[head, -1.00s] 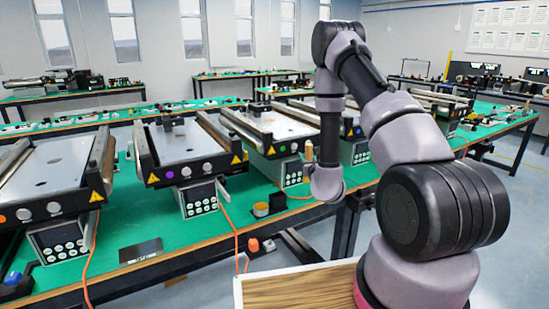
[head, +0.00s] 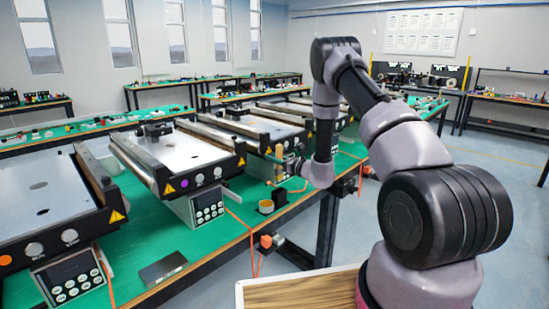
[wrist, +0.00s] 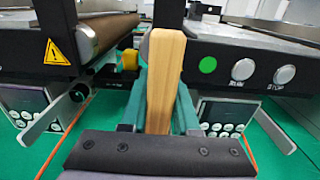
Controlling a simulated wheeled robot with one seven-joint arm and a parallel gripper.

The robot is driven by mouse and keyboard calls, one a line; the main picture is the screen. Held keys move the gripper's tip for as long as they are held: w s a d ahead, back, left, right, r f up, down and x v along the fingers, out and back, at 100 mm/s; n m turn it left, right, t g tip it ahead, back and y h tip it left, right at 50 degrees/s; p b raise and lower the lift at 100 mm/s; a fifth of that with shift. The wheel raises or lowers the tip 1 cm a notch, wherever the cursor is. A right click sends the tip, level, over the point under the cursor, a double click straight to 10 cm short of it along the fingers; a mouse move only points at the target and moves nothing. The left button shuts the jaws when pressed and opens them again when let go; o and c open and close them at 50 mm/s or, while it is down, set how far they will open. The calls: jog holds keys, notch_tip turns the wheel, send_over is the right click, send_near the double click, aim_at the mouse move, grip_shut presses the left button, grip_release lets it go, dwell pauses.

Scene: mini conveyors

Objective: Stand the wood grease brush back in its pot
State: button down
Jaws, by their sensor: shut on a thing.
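The wood grease brush shows as a pale wooden handle (wrist: 166,75), upright in the middle of the wrist view. My gripper (wrist: 163,105) is shut on it, a teal finger on each side. The brush's lower end is hidden in the wrist view. In the head view the brush (head: 279,152) is small, at my gripper (head: 288,170), beside a conveyor's front corner. A small round pot with an amber side (head: 266,207) stands on the green bench below and slightly left of the gripper. A dark round thing (head: 279,197) is right behind it. The pot does not show clearly in the wrist view.
Conveyors (head: 180,150) with control boxes (head: 208,204) line the green bench (head: 120,235). In the wrist view, conveyor ends with a warning label (wrist: 57,52) and a green button (wrist: 207,65) flank the brush closely. An orange cable (head: 242,232) runs over the bench's front edge.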

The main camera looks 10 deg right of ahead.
jog(key=shift+f, duration=2.05)
jog(key=shift+f, duration=2)
grip_release()
jog(key=shift+r, duration=4.05)
